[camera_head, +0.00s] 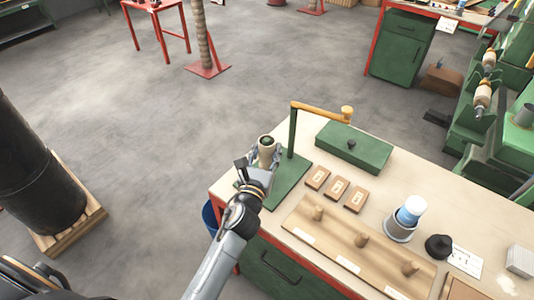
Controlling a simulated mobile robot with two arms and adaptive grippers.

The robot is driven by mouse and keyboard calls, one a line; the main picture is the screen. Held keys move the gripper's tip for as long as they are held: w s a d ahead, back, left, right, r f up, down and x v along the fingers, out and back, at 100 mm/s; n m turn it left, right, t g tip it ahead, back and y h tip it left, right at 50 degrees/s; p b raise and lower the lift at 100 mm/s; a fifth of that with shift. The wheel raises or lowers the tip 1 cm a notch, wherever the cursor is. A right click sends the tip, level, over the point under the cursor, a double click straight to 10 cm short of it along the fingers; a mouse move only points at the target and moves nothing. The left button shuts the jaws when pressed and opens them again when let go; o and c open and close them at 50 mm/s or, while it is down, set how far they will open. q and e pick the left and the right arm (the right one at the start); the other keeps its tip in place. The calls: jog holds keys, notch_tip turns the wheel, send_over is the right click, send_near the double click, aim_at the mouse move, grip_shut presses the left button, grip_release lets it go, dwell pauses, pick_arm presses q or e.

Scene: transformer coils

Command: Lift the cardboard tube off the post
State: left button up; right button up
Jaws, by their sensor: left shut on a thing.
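A short beige cardboard tube (267,147) stands upright at the left end of the workbench, over the green base plate (291,183) of a stand. Its top end shows a dark round centre; I cannot tell whether this is the post inside or a hollow. My left gripper (264,160) is shut on the tube, with fingers on either side of it. The gripper hides the tube's lower part and any post beneath it. My right gripper is not in view.
Close right of the tube rises a green upright (292,132) with a yellow crank arm (320,108).

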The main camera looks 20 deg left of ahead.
pick_arm(q)
notch_tip(320, 180, up, 13)
jog(key=p, duration=0.3)
jog(key=shift+p, duration=0.4)
notch_tip(320, 180, up, 12)
jog(key=p, duration=0.2)
notch_tip(320, 180, down, 8)
jog(key=b, duration=0.4)
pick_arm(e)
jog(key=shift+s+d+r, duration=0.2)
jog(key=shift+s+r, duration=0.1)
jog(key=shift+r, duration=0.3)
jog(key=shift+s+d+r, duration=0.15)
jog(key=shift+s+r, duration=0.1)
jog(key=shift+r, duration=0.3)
pick_arm(q)
jog(key=shift+a+f, duration=0.1)
jog(key=shift+f, duration=0.05)
